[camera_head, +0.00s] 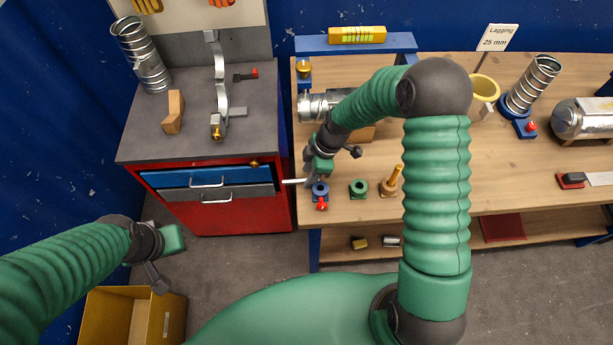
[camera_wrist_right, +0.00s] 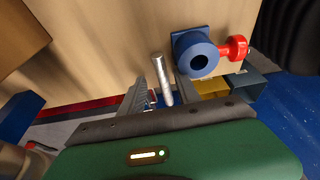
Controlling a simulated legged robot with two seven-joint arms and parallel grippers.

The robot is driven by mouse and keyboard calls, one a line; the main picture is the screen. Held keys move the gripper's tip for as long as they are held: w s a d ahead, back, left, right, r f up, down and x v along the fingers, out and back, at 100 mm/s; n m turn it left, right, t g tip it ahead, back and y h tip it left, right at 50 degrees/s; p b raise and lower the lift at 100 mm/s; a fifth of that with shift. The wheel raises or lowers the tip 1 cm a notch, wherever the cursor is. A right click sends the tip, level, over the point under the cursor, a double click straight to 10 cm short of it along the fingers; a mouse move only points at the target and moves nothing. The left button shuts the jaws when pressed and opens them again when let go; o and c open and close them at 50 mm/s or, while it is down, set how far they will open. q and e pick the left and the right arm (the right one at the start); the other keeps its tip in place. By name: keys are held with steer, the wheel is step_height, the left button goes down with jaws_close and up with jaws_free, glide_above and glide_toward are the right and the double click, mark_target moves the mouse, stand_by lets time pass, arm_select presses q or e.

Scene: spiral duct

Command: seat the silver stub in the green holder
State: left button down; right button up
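The silver stub (camera_head: 292,181) sticks out to the left beside my right gripper (camera_head: 312,180), near the bench's left edge. In the right wrist view the stub (camera_wrist_right: 161,78) lies between the two fingers of my right gripper (camera_wrist_right: 168,88), which look closed about its lower part; the exact contact is hard to see. The green holder (camera_head: 358,187), a small round piece with a dark hole, stands on the bench to the right of the gripper. Its hole looks empty. My left gripper (camera_head: 172,239) hangs over the floor at the lower left; its fingers are not clear.
A blue holder with a red knob (camera_head: 320,190) stands right by my right gripper; it also shows in the wrist view (camera_wrist_right: 197,54). A wooden peg stand (camera_head: 391,182) is right of the green holder. A red drawer cabinet (camera_head: 240,215) adjoins the bench.

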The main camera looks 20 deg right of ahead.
mark_target(297, 180)
steer(key=shift+s+a+f, duration=0.15)
steer(key=shift+s+a, duration=0.05)
steer(key=shift+a, duration=0.4)
steer(key=shift+s+a+f, duration=0.15)
steer(key=shift+s+a, duration=0.05)
steer(key=shift+a, duration=0.4)
steer(key=shift+w+a+f, duration=0.1)
steer(key=shift+w+a, duration=0.3)
steer(key=shift+a, duration=0.05)
steer(key=shift+c, duration=1.1)
steer(key=shift+w, duration=0.2)
steer(key=shift+c, duration=1.1)
steer(key=shift+d, duration=0.25)
steer(key=shift+c, duration=1.3)
steer(key=shift+s+d, duration=0.1)
steer(key=shift+d, duration=0.2)
jaws_close()
steer(key=shift+s+d, duration=0.15)
steer(key=shift+d, duration=0.35)
arm_select(q)
steer(key=shift+a, duration=0.65)
arm_select(e)
steer(key=shift+a, duration=0.15)
